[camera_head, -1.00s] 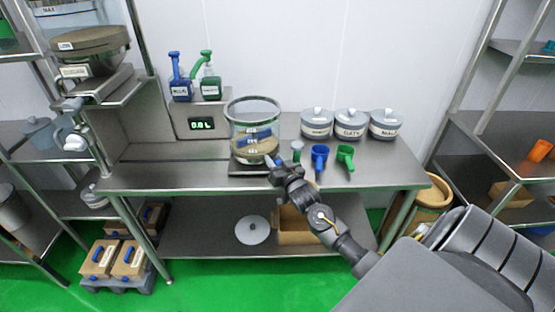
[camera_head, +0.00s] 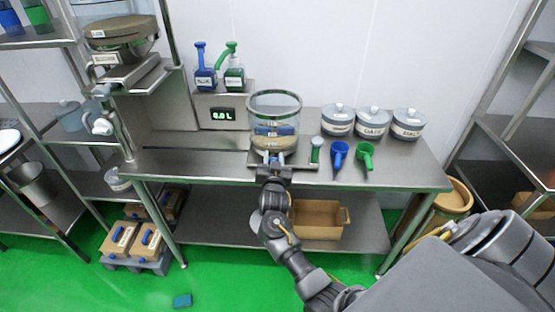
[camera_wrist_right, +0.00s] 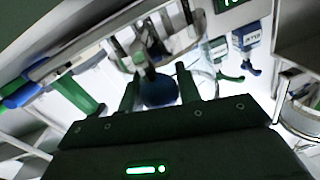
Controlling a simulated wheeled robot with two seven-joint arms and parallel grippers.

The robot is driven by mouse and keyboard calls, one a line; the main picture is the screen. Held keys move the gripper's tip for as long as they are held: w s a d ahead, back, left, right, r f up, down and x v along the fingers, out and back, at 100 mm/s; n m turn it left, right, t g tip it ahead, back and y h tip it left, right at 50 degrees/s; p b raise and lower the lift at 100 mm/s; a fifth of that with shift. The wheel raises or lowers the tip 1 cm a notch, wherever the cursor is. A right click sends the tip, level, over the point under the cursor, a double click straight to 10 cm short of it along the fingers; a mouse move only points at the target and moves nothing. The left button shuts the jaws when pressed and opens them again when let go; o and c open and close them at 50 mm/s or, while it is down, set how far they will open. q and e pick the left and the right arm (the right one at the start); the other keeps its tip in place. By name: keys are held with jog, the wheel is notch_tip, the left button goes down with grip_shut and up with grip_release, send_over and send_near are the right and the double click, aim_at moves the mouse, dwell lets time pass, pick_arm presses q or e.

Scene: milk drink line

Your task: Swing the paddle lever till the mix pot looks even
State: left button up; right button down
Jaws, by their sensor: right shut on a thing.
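The mix pot (camera_head: 275,104) is a clear glass cylinder on the steel table. Blue paddle parts (camera_head: 268,130) show inside it, above a beige layer (camera_head: 274,144) at the bottom, so the contents look banded. My right gripper (camera_head: 274,160) is at the pot's front, low near its base. In the right wrist view my right gripper (camera_wrist_right: 160,90) is shut on a round blue knob (camera_wrist_right: 158,92), which I take for the paddle lever's end. The rest of the lever is mostly hidden by the gripper. My left gripper is not in view.
A green-topped upright piece (camera_head: 316,148) stands just right of the pot. Beyond are a blue scoop (camera_head: 339,152), a green scoop (camera_head: 365,153) and lidded tins (camera_head: 372,122). Two pump bottles (camera_head: 205,79) stand above the display (camera_head: 223,114). The table's left part is clear.

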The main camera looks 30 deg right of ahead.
jog(key=shift+r, duration=0.15)
jog(key=c, duration=1.3)
grip_release()
jog(key=o, duration=0.3)
jog(key=shift+w+d, duration=0.1)
jog(key=b+v, duration=0.1)
jog(key=v, duration=0.6)
jog(key=shift+s, duration=0.2)
